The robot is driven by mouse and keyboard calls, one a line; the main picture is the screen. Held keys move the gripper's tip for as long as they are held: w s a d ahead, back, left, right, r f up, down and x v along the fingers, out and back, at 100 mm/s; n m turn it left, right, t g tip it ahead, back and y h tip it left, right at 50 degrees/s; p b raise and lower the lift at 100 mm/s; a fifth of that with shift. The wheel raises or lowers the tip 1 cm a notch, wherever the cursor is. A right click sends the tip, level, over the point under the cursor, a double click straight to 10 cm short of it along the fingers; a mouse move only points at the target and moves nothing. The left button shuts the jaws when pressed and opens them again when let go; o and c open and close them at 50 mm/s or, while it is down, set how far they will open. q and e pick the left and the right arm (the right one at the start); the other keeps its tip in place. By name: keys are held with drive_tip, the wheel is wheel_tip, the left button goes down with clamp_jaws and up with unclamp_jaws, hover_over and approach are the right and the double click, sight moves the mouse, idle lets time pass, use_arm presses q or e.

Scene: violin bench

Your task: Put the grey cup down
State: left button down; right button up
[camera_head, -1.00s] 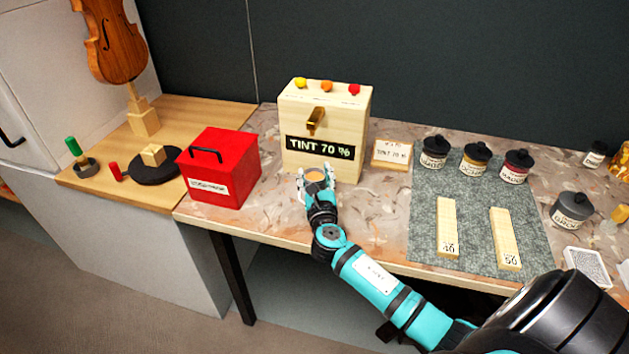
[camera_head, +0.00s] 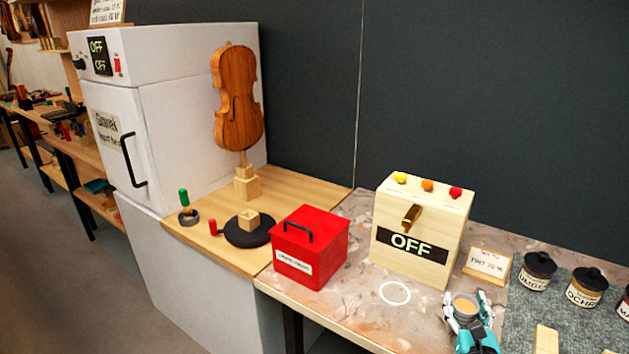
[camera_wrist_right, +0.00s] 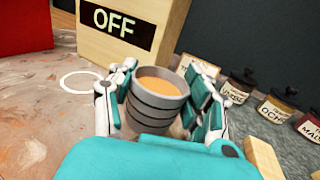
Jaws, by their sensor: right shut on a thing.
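The grey cup (camera_wrist_right: 157,100) is held upright between the fingers of my right gripper (camera_wrist_right: 160,105) and contains an orange-tan liquid. In the head view the cup (camera_head: 465,307) and my right gripper (camera_head: 474,318) are at the bottom right, in front of the small sign. The cup is at or just above the marbled worktop; I cannot tell whether its base touches. My left gripper is not in view.
The wooden box (camera_head: 422,232) reads OFF, with a white ring (camera_head: 394,292) on the worktop before it. A red box (camera_head: 310,247) stands left. The sign (camera_head: 487,264) and pigment jars (camera_head: 537,271) stand behind and right of the cup.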

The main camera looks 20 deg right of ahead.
drive_tip(key=s+a+r+n+y+p, duration=0.1)
drive_tip(key=s+a+r+y, duration=0.1)
drive_tip(key=a, duration=0.6)
drive_tip(key=s+a+r+n+t+y+p, duration=0.1)
drive_tip(key=s+a+r+n+y, duration=0.1)
drive_tip(key=a, duration=0.7)
drive_tip(key=s+a+r+n+y+p, duration=0.2)
drive_tip(key=s+a+r+y, duration=0.1)
drive_tip(key=a, duration=0.5)
drive_tip(key=shift+s+a+t+y, duration=0.3)
drive_tip(key=shift+s+t+y, duration=0.1)
drive_tip(key=shift+s, duration=0.45)
